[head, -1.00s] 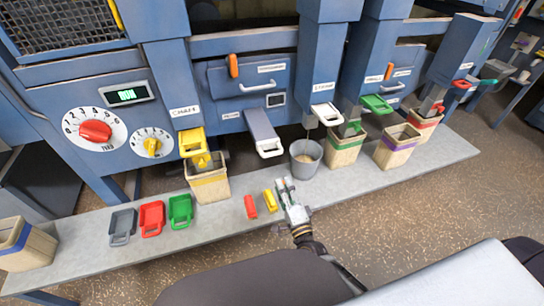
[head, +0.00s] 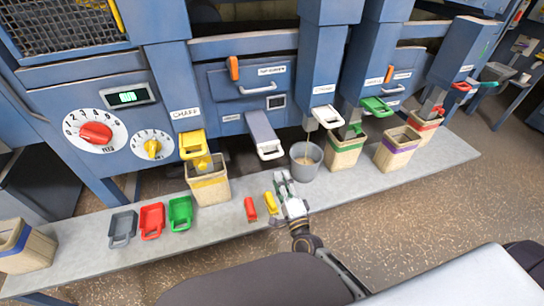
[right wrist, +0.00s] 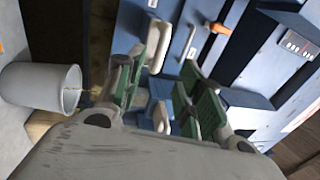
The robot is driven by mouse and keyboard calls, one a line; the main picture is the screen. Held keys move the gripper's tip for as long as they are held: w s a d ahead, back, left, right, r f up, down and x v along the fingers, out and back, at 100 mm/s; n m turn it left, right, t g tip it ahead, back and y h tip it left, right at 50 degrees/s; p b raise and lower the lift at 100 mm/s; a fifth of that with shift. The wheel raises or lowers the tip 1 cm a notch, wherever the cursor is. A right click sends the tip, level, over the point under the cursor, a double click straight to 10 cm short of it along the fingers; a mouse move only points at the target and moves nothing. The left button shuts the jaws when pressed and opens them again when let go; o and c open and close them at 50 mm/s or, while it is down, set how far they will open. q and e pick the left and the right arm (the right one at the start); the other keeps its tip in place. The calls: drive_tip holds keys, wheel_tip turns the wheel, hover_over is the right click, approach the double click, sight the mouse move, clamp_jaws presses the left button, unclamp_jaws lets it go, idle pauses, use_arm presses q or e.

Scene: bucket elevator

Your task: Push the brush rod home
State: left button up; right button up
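The brush rod (head: 262,132) is a grey-blue bar with a white loop handle, sticking out of the machine front above the bench. My right gripper (head: 284,180) is below it in the head view, over the bench just in front of the grey bucket, and apart from the handle. In the right wrist view the green-padded fingers (right wrist: 160,88) stand apart with nothing gripped. What looks like the rod (right wrist: 162,90) shows farther off between them, its handle partly hidden. My left gripper is not in view.
The grey bucket (head: 306,160) stands close to the right gripper. A yellow block (head: 270,203) and a red block (head: 251,209) lie to its left. Sacks, including a yellow-banded one (head: 210,186), stand along the bench. A white-handled gate (head: 326,116) hangs above the bucket.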

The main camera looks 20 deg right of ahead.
sight(272, 156)
drive_tip(key=shift+w+a+r, duration=0.1)
drive_tip(key=shift+w+r, duration=0.25)
drive_tip(key=shift+w, duration=1.45)
drive_tip(key=shift+w+r, duration=0.3)
drive_tip(key=shift+w, duration=1.55)
drive_tip(key=shift+w+a+r, duration=0.1)
drive_tip(key=shift+w+r, duration=0.25)
drive_tip(key=shift+w, duration=1.45)
drive_tip(key=shift+c, duration=0.2)
clamp_jaws()
